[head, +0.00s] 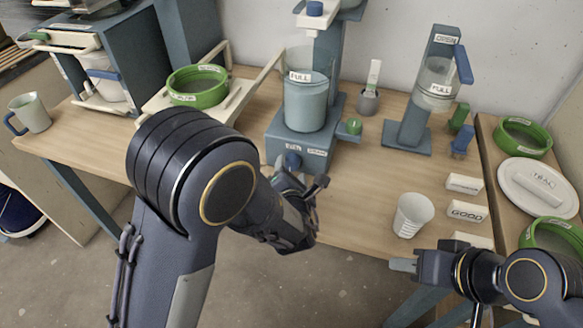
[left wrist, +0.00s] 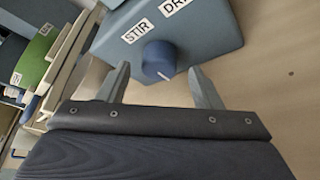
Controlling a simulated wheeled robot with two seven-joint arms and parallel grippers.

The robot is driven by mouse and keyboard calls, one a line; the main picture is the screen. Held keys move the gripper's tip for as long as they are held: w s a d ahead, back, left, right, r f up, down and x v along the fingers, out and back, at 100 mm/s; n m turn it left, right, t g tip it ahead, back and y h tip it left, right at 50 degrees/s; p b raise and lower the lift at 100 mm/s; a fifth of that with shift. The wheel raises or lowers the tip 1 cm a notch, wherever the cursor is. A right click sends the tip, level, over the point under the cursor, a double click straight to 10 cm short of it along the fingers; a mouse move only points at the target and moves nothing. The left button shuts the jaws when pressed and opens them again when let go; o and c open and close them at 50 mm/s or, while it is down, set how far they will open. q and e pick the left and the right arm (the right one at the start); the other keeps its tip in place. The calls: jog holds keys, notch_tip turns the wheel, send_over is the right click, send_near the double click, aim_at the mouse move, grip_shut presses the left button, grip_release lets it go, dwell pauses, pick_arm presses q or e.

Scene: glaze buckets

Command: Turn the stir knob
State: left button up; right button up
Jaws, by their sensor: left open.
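The stir knob (head: 292,161) is a dark blue round knob with a white mark, on the front of the blue-grey mixer base (head: 318,150). In the left wrist view the knob (left wrist: 159,60) sits just under the STIR label (left wrist: 138,32). My left gripper (head: 301,176) is open close in front of it. In the left wrist view the left gripper's fingers (left wrist: 159,70) stand on either side of the knob with gaps between. My right gripper (head: 400,265) is at the table's front right edge; its jaw opening is unclear.
A container labelled FULL (head: 306,103) stands on the mixer base, with a green knob (head: 354,127) at its right. A white cup (head: 413,214) stands near the front right edge. A stand labelled OPEN (head: 412,125) is behind.

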pick_arm(q)
jog(key=shift+w+f, duration=0.15)
jog(key=shift+w, duration=0.55)
jog(key=c, duration=1)
jog(key=shift+a, duration=0.1)
